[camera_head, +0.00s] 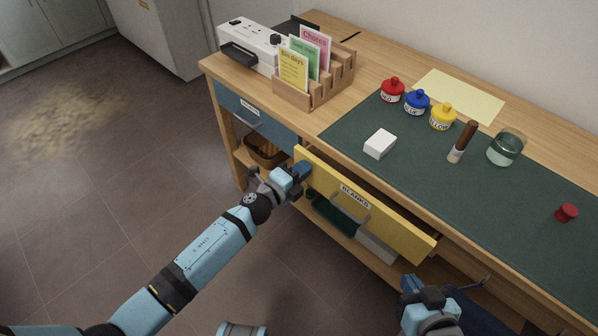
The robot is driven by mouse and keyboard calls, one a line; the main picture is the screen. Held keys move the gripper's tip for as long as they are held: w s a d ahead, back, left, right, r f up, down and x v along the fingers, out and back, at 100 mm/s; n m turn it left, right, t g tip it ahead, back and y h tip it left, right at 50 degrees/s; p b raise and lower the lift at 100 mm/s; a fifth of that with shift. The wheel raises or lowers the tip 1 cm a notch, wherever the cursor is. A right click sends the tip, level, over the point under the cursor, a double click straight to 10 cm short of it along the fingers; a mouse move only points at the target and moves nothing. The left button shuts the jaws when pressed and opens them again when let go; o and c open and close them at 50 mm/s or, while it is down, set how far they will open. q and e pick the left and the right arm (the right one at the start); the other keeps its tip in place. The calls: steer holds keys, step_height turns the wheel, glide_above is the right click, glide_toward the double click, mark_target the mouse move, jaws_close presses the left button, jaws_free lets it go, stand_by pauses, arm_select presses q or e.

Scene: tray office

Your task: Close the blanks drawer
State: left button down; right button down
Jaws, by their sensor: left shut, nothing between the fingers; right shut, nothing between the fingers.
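The blanks drawer (399,232) has a yellow front with a white "BLANKS" label and a grey bar handle (350,207). It stands out from the desk, pulled open, under the green mat. My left gripper (303,171) is shut at the left end of the yellow front. It looks close against the front, but I cannot tell whether it touches. My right gripper (412,285) is shut and empty, low in front of the drawer's right end. The inside of the drawer is mostly hidden behind its front.
A blue drawer (240,107) sits left of the yellow one. On the desk stand a card rack (318,92), red, blue and yellow pots, a white block (380,144), a brush (462,142) and a glass (505,149). A basket (265,152) is on the lower shelf. Floor at left is clear.

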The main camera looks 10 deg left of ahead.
mark_target(314, 159)
arm_select(q)
steer(key=x, duration=0.4)
steer(key=shift+w+d+b, duration=0.15)
steer(key=shift+w+b, duration=0.05)
steer(key=shift+b, duration=0.1)
steer(key=shift+r, duration=0.25)
